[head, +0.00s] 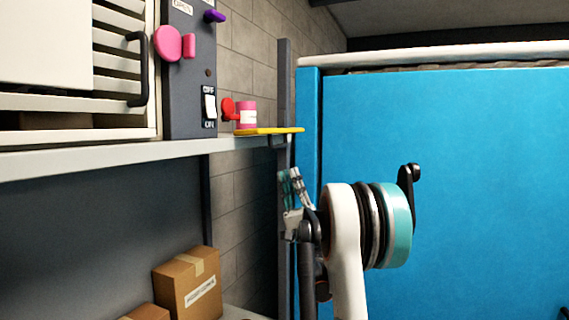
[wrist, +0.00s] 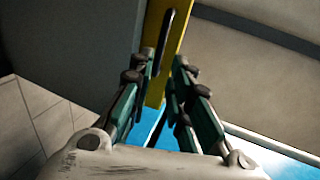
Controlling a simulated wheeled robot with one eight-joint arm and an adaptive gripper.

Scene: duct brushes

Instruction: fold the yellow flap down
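The yellow flap (head: 282,131) sticks out level from the right end of the grey shelf in the head view. A pink can with a white label (head: 248,116) appears to stand on it or just behind it. My gripper (head: 289,176) is below the flap, fingers pointing up, with a visible gap to it. The wrist view shows the flap's underside (wrist: 180,42) beyond my fingertips, with a dark bar (wrist: 165,35) along it. My gripper (wrist: 166,66) is open by a narrow gap, and nothing is visibly held. The flap's hinge is hidden.
The grey shelf (head: 100,156) carries a dark panel (head: 190,85) with a switch and colored knobs. A blue panel (head: 450,160) fills the right, close behind my arm. A dark post (head: 285,80) stands beside the flap. Cardboard boxes (head: 190,284) sit below the shelf.

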